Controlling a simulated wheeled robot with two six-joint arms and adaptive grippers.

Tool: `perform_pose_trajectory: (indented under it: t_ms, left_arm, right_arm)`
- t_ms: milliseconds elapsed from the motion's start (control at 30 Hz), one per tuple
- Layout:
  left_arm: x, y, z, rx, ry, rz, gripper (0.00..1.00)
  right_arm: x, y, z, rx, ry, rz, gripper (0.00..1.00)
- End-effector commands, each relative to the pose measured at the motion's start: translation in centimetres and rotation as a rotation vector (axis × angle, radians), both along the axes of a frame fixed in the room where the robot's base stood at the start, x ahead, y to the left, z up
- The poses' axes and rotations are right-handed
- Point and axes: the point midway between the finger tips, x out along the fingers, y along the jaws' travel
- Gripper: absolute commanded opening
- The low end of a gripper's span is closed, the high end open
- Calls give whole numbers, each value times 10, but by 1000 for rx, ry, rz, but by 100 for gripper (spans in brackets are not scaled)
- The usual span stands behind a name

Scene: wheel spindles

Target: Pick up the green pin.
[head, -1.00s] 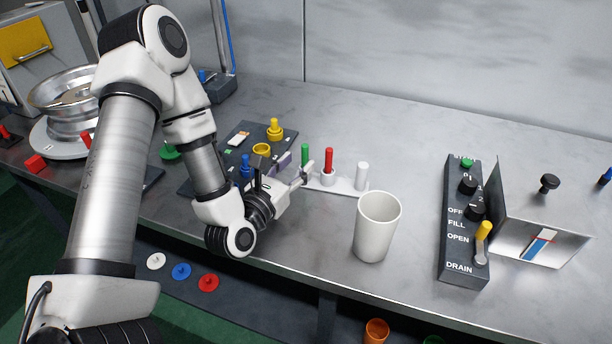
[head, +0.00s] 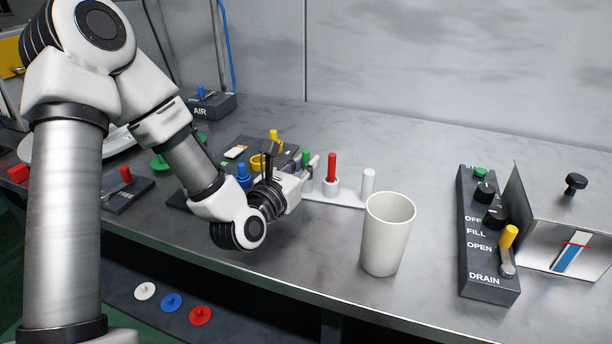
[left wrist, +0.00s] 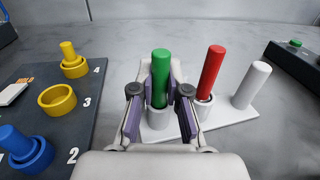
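The green pin (left wrist: 160,68) stands upright in a white cup (left wrist: 157,119) at the left end of a white rack (left wrist: 232,112). It also shows in the head view (head: 306,156), partly hidden by my gripper. My left gripper (left wrist: 161,93) has a purple-padded fingertip on each side of the pin. The pads appear to be against it, with the pin's lower end still at the cup. In the head view the left gripper (head: 309,173) reaches in from the left at the rack. My right gripper is not in view.
A red pin (head: 331,168) and a white pin (head: 367,182) stand on the same rack, close to the right. A white tumbler (head: 387,235) stands nearer the front edge. A dark numbered board (left wrist: 62,132) with yellow and blue parts lies left. A control box (head: 487,240) is at right.

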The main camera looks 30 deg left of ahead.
Motion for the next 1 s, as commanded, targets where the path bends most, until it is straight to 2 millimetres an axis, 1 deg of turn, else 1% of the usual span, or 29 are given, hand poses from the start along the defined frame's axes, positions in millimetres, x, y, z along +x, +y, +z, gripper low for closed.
perform_pose_trajectory:
  t_ms: [200, 267, 367, 600, 700, 800, 1000]
  left_arm:
    - [0, 0, 0, 0, 0, 0, 0]
    - [0, 0, 3, 0, -1, 0, 0]
    - [0, 0, 19, 0, -4, 1, 0]
    - [0, 0, 78, 0, -7, 1, 0]
    - [0, 0, 94, 0, -4, 0, 0]
    - [0, 0, 100, 1, -1, -1, 0]
    - [0, 0, 100, 0, 0, 0, 0]
  right_arm:
    - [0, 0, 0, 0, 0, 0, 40]
    - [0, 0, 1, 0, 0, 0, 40]
    - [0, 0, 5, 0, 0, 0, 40]
    - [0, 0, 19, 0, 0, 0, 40]
    - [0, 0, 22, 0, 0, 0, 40]
    - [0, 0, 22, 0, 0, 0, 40]
    - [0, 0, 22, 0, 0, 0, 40]
